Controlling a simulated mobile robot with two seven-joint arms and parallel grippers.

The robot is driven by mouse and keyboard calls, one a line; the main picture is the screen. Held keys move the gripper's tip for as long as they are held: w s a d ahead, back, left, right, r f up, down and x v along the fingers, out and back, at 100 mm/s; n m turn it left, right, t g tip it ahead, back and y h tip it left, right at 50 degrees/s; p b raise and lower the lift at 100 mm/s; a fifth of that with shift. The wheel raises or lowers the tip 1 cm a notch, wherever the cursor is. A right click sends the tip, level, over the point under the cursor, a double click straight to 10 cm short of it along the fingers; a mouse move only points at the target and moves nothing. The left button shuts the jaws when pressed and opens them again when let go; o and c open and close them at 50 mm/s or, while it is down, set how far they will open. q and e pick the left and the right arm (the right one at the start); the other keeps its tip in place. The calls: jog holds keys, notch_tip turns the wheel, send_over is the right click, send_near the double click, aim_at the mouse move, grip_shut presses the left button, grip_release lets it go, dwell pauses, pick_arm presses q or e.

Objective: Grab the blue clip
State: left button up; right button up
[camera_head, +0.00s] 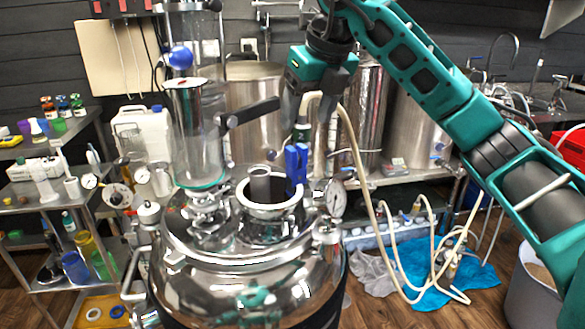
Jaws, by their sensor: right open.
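The blue clip (296,166) stands upright at the right rim of the open round port (268,208) on top of the shiny steel vessel (245,280). My right gripper (307,118) hangs above the clip, fingers pointing down. Its jaws are open and apart from the clip, with nothing seen held between them. My left gripper is not in view.
A clear glass cylinder (198,135) stands on the vessel's lid, left of the port. Steel tanks (245,110) and a pale hose (362,180) are behind. A cluttered shelf (50,205) is at left.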

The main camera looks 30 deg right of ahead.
aim_at(295, 159)
jog(key=x, duration=1.2)
jog(key=shift+w+d+f, duration=0.15)
jog(key=shift+w+f, duration=0.05)
jog(key=shift+c, duration=0.3)
jog(key=c, duration=1)
jog(key=shift+r, duration=0.1)
